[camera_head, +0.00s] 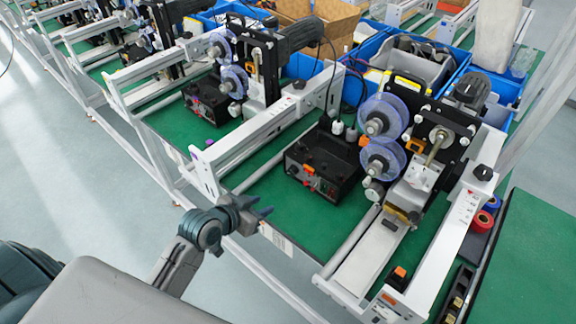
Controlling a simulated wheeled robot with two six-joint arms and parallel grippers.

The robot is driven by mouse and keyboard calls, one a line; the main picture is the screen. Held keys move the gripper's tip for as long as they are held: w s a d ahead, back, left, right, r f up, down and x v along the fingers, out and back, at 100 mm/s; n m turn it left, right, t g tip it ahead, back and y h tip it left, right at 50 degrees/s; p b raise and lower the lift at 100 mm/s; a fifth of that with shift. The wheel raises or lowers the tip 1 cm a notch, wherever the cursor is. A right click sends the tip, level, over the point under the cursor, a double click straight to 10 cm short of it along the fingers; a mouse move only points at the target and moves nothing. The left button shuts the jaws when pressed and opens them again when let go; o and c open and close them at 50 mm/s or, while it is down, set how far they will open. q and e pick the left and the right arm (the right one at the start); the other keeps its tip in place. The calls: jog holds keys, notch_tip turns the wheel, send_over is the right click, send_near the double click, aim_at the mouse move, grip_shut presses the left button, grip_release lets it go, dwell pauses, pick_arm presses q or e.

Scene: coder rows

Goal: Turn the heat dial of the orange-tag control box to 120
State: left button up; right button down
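A black control box (322,172) stands on the green bench top in the middle of the view. An orange tag-like patch (309,169) and small knobs show on its front. The dial's setting is too small to read. A similar black box (206,104) stands at the station farther back on the left. My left gripper (262,207) is at the bench's front edge, left of and nearer than the middle box, apart from it. Its fingers look spread, with nothing between them. My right gripper is not in view.
White rails (262,128) frame the green bench (275,195). Clear blue reels (383,118) and a black machine stand right of the middle box. Blue bins (375,48) line the back. Red and blue rolls (483,221) lie at the right. Green surface is bare in front of the box.

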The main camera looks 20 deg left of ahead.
pick_arm(q)
jog(key=t, duration=0.2)
send_near(290, 173)
jog(key=shift+s+a+r+h, duration=0.4)
jog(key=shift+s+a+r, duration=0.1)
jog(key=shift+s+a, duration=0.25)
jog(key=shift+w+d+f, duration=0.1)
jog(key=shift+w, duration=0.25)
jog(key=p+x, duration=0.2)
jog(key=x, duration=0.7)
jog(key=shift+d+f, duration=0.1)
jog(key=shift+d, duration=0.1)
jog(key=shift+w+d+f, duration=0.15)
jog(key=shift+w+d, duration=0.05)
jog(key=c, duration=0.7)
